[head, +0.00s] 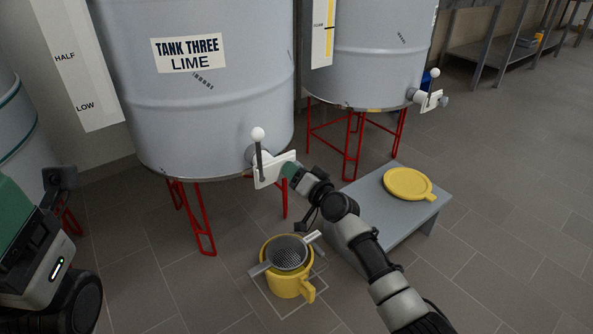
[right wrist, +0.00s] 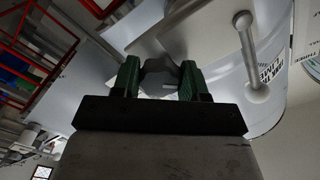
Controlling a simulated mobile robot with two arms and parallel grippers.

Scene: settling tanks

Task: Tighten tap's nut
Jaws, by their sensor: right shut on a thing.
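The tap (head: 266,172) sits low on the front of the grey tank labelled "TANK THREE LIME" (head: 205,105). It has a white plate and an upright lever with a white ball knob (head: 257,134). My right gripper (head: 290,170) is at the right end of the tap. In the right wrist view its green fingers (right wrist: 160,80) are shut on the grey nut (right wrist: 160,76), one on each side. The nut is hidden in the head view. The lever also shows in the right wrist view (right wrist: 249,52). My left arm shows at the left edge, without its fingertips.
A yellow jug (head: 283,284) with a grey strainer (head: 289,252) across its top stands on the floor below the tap. A yellow lid (head: 409,184) lies on a low grey bench (head: 385,220). A second tank (head: 375,60) with its own tap stands right. Red legs support the tanks.

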